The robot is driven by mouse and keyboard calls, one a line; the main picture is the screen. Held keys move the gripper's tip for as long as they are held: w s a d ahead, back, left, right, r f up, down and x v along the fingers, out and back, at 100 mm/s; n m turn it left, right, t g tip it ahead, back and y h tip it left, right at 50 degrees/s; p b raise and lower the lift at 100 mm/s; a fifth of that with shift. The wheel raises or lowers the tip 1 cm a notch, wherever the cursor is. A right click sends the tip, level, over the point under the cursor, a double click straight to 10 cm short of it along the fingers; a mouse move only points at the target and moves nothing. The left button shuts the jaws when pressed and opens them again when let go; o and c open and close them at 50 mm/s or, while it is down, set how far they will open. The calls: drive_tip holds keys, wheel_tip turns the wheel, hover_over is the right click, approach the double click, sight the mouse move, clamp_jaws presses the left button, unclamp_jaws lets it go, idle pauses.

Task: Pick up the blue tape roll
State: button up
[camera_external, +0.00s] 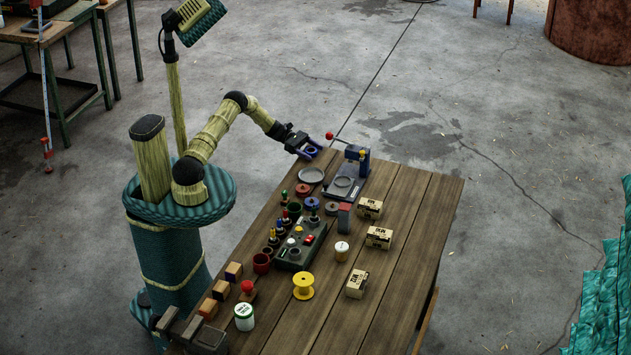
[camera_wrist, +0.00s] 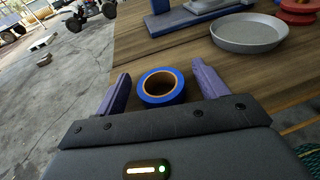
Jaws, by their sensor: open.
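The blue tape roll (camera_wrist: 161,87) lies flat on the wooden table near its edge, with its tan core facing up. In the wrist view it sits between the two fingers of my gripper (camera_wrist: 161,92), which are open with a gap on each side of the roll. In the external view my gripper (camera_external: 309,147) is at the far left corner of the table, and the blue tape roll (camera_external: 312,152) shows by the fingertips. I cannot tell the exact height of the fingers above the table.
A grey metal dish (camera_wrist: 247,33) lies right of the roll. A blue press-like device (camera_external: 356,163) stands beside it on the table (camera_external: 420,215). Bottles, boxes, a yellow spool (camera_external: 303,286) and wooden blocks crowd the table's nearer part. The table's right strip is clear.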

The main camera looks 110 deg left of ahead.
idle(0.3)
drive_tip(key=c, duration=1.1)
drive_tip(key=shift+o, duration=0.2)
drive_tip(key=shift+r, duration=0.15)
wheel_tip(320, 180, up, 10)
drive_tip(key=b, duration=0.2)
